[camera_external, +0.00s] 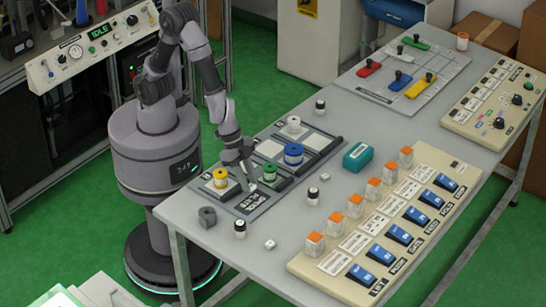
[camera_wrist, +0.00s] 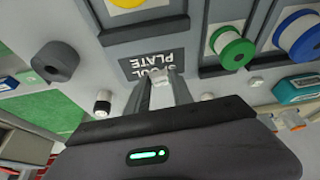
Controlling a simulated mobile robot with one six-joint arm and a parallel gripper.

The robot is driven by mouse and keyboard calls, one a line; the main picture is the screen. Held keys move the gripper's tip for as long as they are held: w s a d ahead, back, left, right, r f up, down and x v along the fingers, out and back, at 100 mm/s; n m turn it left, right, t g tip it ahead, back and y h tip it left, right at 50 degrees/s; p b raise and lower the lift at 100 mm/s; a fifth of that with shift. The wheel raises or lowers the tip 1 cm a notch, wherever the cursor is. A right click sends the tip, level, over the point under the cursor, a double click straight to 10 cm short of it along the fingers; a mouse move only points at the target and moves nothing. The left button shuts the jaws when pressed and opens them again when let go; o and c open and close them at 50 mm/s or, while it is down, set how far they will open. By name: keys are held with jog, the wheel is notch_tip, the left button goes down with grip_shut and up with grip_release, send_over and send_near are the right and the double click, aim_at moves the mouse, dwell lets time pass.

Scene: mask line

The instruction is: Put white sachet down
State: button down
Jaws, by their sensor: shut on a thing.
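My gripper (camera_external: 249,180) is shut on a small white sachet (camera_wrist: 161,96), which shows between the two fingers in the wrist view. In the external view the fingers point down over the front part of the dark grey spool plate (camera_external: 246,206). The plate's lettered label (camera_wrist: 152,65) lies just beyond the fingertips in the wrist view. The gap between sachet and plate is hard to judge. A similar white packet (camera_external: 269,243) lies on the table near the front edge, and another small white piece (camera_external: 325,177) lies right of the plate.
Yellow (camera_external: 220,178), green (camera_external: 269,172) and blue (camera_external: 293,153) spools sit on the plate. A grey roll (camera_external: 207,217) and a black-and-white pot (camera_external: 239,228) stand in front. A teal box (camera_external: 357,156) and a switch panel (camera_external: 340,245) are to the right. Bare table (camera_external: 300,215) lies between.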

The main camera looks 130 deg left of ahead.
jog(key=w+a+r+n+g+y+p, duration=0.1)
jog(key=a+r+n+p, duration=0.25)
jog(key=a, duration=0.95)
jog(key=w+a+r+n+y+p, duration=0.25)
jog(key=a+n, duration=0.25)
jog(key=a, duration=0.9)
send_over(355, 155)
jog(key=s+d, duration=0.2)
jog(key=shift+a+f+h, duration=0.2)
jog(key=shift+f+h, duration=0.15)
jog(key=shift+f, duration=0.55)
jog(key=shift+w+a, duration=0.2)
jog(key=shift+w, duration=0.15)
notch_tip(355, 155, down, 4)
jog(key=shift+w+r+b, duration=0.1)
jog(key=shift+w+b, duration=0.05)
jog(key=shift+b, duration=0.8)
jog(key=shift+r, duration=0.2)
jog(key=c, duration=1.5)
grip_release()
jog(key=shift+f, duration=0.2)
jog(key=o, duration=0.4)
jog(key=shift+r, duration=0.1)
